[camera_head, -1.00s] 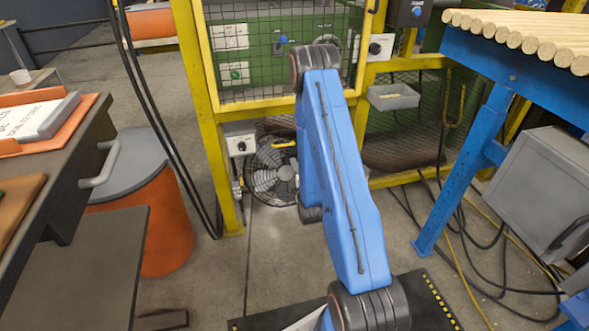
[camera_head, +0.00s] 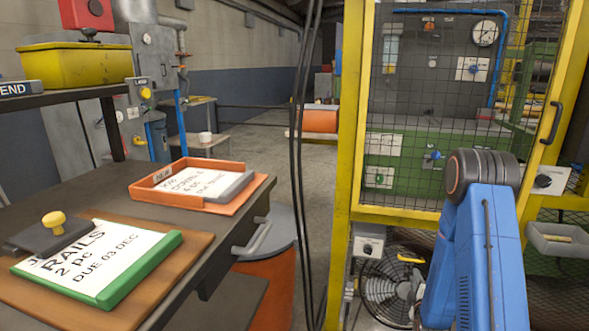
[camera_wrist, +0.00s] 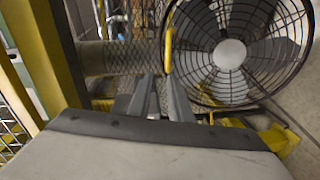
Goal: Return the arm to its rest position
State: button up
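My arm (camera_head: 473,240) is blue with dark joint caps. It stands at the lower right of the head view, in front of the yellow-framed mesh guard (camera_head: 352,120). My gripper is hidden in the head view. In the wrist view my gripper (camera_wrist: 158,92) shows two grey fingers with a narrow gap between them. Nothing is seen held in it. Beyond the fingertips are a round caged fan (camera_wrist: 229,53) and a yellow bar (camera_wrist: 168,45).
At left, a dark bench (camera_head: 110,192) holds an orange tray (camera_head: 225,203) and a green-edged RAILS card (camera_head: 105,262). An orange bin (camera_head: 265,285) stands under its right end. The fan (camera_head: 388,288) stands low by the guard. Dark cables (camera_head: 300,150) hang in front.

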jog(key=s+a+r+m+g+y, duration=0.1)
jog(key=s+a+r+m+g, duration=0.3)
jog(key=r, duration=0.5)
jog(key=s+a+r+m+g+y, duration=0.1)
jog(key=s+a+r+m+y, duration=0.15)
jog(key=s+a+r, duration=0.5)
jog(key=s+a+r+m+g, duration=0.2)
jog(key=s+r, duration=0.1)
jog(key=s, duration=0.7)
jog(key=s+a+r+m+g, duration=0.2)
jog(key=s+r, duration=0.2)
jog(key=s, duration=0.6)
jog(key=s+a+r+m+g, duration=0.2)
jog(key=s+r+m, duration=0.1)
jog(key=s, duration=0.8)
jog(key=shift+r+y, duration=0.35)
jog(key=shift+r, duration=0.25)
jog(key=shift+w, duration=0.1)
